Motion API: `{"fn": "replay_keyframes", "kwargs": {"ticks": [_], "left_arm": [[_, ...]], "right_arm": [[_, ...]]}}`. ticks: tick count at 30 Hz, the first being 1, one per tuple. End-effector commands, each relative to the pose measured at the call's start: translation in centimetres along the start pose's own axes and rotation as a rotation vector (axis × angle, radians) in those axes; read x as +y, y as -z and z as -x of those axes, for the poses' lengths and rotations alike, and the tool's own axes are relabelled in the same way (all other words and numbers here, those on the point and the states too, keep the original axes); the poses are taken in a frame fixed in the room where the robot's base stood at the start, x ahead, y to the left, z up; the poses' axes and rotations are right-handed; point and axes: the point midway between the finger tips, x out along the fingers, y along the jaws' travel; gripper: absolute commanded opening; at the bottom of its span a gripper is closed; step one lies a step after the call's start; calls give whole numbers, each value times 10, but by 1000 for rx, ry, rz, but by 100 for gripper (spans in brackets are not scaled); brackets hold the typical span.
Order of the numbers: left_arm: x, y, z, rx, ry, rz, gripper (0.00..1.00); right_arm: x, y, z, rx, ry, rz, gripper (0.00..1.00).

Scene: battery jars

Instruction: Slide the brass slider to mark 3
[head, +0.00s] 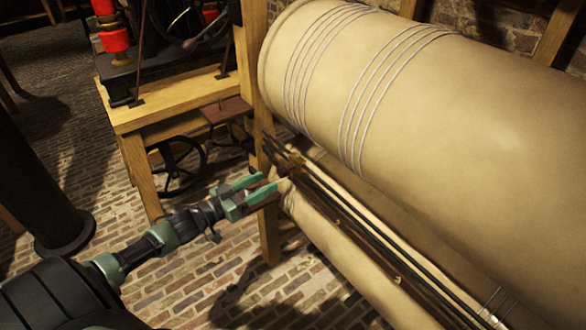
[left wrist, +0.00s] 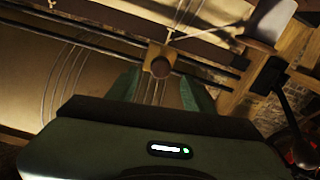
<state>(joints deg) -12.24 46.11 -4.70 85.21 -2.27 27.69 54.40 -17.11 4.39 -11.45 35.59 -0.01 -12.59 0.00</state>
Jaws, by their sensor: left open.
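My left gripper (head: 264,183) is open, its green fingers pointing at the dark rods beside the large tan cylinder. In the left wrist view, a small brass block with a round, darker knob (left wrist: 161,66), which looks like the brass slider, sits at the rods (left wrist: 210,70). It appears just beyond and between the two spread fingertips (left wrist: 160,88). I cannot tell whether either finger touches it. In the head view I cannot clearly make out the slider near the fingertips. No numbered mark is readable. My right gripper is in neither view.
The tan cylinder (head: 440,110), wound with cords, fills the right. A lower tan roller (head: 340,250) lies under the rods. A wooden bench (head: 170,110) with machinery stands behind left. A dark round column (head: 40,180) stands at left. Brick floor (head: 190,285) is open below.

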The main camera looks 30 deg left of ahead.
Motion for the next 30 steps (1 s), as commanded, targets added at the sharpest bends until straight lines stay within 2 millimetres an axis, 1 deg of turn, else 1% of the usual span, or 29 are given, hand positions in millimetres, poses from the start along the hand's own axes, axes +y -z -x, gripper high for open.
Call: {"fn": "replay_keyframes", "kwargs": {"ticks": [6, 12, 17, 24, 25, 26, 27, 29, 30], "left_arm": [[-1, 1, -34, 3, 3, -1, 51], [-1, 0, -61, 0, 4, -2, 51], [-1, -1, -70, -1, 4, -1, 51], [-1, -2, -71, -3, 4, -1, 51], [-1, -2, -71, -3, 4, -2, 49], [-1, -2, -71, -2, 4, -2, 40], [-1, -2, -71, -2, 5, -2, 29], [-1, -1, -70, -2, 5, -2, 12], [-1, -1, -70, -2, 5, -2, 1]], "right_arm": [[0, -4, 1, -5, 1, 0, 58], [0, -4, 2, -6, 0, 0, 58], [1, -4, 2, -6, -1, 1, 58], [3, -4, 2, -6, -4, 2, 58], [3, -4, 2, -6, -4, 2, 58], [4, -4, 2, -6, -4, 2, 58], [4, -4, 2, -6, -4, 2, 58], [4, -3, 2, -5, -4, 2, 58], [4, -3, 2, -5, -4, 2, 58]]}}
